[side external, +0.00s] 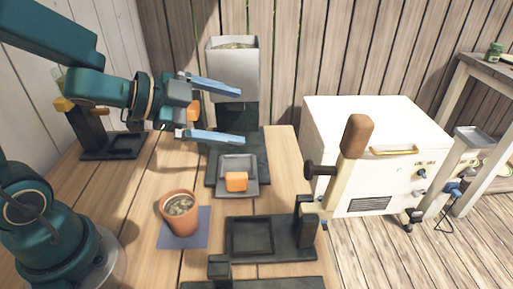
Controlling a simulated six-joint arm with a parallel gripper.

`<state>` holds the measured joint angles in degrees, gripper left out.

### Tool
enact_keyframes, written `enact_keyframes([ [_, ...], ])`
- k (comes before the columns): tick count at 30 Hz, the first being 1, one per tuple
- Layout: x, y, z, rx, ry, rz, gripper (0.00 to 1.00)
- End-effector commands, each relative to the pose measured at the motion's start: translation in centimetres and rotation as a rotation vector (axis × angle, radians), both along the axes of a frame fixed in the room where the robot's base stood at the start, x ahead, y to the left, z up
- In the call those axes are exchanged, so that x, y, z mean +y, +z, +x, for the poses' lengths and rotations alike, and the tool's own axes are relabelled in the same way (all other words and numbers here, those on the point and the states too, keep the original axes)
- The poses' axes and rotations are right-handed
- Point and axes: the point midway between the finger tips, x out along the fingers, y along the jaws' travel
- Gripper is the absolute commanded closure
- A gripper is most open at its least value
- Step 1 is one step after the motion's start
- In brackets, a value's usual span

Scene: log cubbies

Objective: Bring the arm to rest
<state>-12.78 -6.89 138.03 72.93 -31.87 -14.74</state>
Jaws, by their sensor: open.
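My gripper (222,110) is in the side external view at upper left, above the wooden table. Its two light blue fingers are spread wide and point to the right. Nothing shows between the fingertips. The fingers are in front of a grey hopper-like box (234,60) in the picture; whether they touch it I cannot tell, but they look apart from it. My arm is raised and reaches in from the left edge.
An orange block (236,182) sits in a grey tray (238,162). A terracotta pot (179,213) stands on a blue mat (205,240). A lever press (270,236) with a brown handle is at the front right. A white cabinet (330,130) stands right of the table.

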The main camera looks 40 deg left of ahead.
Motion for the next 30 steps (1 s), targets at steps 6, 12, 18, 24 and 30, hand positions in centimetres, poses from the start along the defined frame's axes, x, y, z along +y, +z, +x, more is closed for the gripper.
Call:
enact_keyframes([
  [6,5.3,3.0,-0.7,-0.003,0.414,0.054,0.0],
  [12,6.8,1.5,-6.3,0.24,0.738,-0.128,0.0],
  [18,3.6,-0.6,-12.2,0.536,0.835,-0.307,0.0],
  [24,1.3,-1.3,-15.0,0.683,0.829,-0.376,0.0],
  [30,1.2,-1.3,-15.2,0.695,0.829,-0.381,0.0],
])
